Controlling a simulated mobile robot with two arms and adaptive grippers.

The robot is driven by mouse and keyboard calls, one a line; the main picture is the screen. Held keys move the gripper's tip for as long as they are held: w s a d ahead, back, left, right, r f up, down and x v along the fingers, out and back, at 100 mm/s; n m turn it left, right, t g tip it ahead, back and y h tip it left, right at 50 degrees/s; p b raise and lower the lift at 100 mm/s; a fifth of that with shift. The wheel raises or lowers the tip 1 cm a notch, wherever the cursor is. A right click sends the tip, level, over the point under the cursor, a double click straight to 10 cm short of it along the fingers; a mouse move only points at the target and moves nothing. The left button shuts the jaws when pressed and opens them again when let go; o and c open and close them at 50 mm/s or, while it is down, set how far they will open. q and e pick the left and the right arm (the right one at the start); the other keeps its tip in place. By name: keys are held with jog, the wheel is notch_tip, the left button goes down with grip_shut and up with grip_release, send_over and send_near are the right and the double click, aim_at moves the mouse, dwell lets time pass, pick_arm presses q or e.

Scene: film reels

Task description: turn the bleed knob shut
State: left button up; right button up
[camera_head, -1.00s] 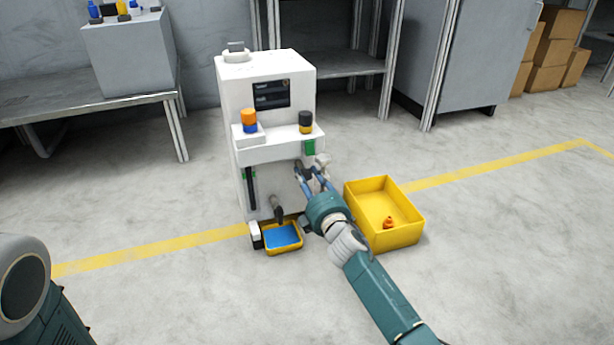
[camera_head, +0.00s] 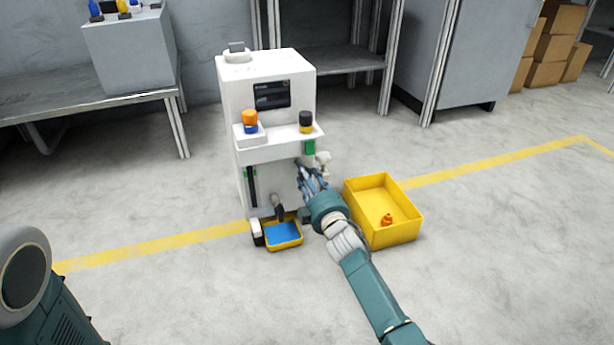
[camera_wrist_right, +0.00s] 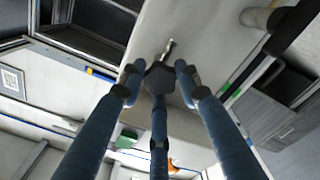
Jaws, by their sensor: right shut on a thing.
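The white machine (camera_head: 262,160) stands on the floor, with a dark screen and a front shelf. My right gripper (camera_head: 306,174) is at the right part of its lower front. In the right wrist view, its blue fingers (camera_wrist_right: 159,74) are closed in around a small dark piece, apparently the bleed knob (camera_wrist_right: 159,79), with a thin metal stem-like part beyond it. In the head view the fingers hide the knob, and I cannot tell how far it is turned. My left gripper is out of view; only part of my left arm shows at the lower left.
A yellow-rimmed tray (camera_head: 269,246) with blue inside sits below the dark spout (camera_head: 278,208). A yellow bin (camera_head: 404,232) holding a small orange piece stands right of my right gripper.

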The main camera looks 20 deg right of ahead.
jog(key=shift+d+f, duration=0.15)
jog(key=shift+d, duration=0.2)
jog(key=o, duration=1.2)
jog(key=shift+a, duration=0.1)
